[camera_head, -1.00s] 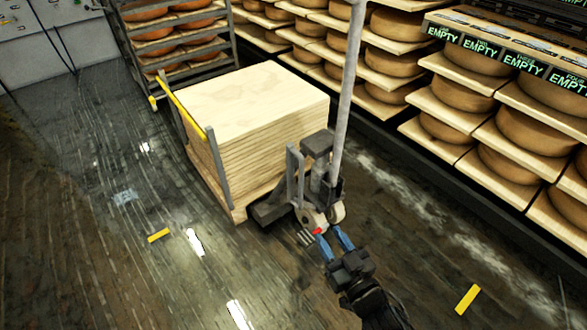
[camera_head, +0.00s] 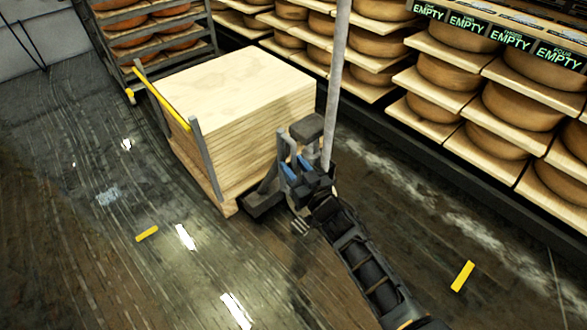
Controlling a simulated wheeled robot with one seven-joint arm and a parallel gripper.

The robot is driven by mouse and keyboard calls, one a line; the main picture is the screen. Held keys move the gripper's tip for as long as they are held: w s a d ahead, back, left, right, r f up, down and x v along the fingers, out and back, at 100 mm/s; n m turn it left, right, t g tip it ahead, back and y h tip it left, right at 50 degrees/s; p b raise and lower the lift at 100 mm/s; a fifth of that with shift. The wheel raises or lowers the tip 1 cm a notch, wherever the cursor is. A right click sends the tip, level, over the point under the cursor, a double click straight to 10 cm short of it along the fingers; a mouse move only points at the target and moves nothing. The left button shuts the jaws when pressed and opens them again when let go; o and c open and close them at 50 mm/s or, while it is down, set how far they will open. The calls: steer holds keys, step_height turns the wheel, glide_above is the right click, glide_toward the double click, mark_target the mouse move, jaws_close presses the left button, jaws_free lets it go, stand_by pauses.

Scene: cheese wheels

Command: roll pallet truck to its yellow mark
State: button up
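The pallet truck (camera_head: 308,128) stands mid-floor, with a grey pole rising from it. It carries a tall stack of pale boards (camera_head: 225,80). Two short yellow marks lie on the floor: one left of the truck (camera_head: 147,233), one to its right, nearer me (camera_head: 462,276). My gripper (camera_head: 296,167) is at the truck's near end, its blue fingers against the dark upright parts below the pole. Whether the fingers are closed on a part there is hidden by the gripper and the overlap. The truck's wheels are mostly hidden.
Shelves of cheese wheels (camera_head: 455,80) with EMPTY labels line the right and back. A grey rack of cheeses (camera_head: 165,45) stands behind the stack. A yellow-topped rail (camera_head: 160,98) stands at the stack's left side.

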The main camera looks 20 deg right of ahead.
steer(key=shift+w, duration=0.25)
jaws_close()
stand_by(0.5)
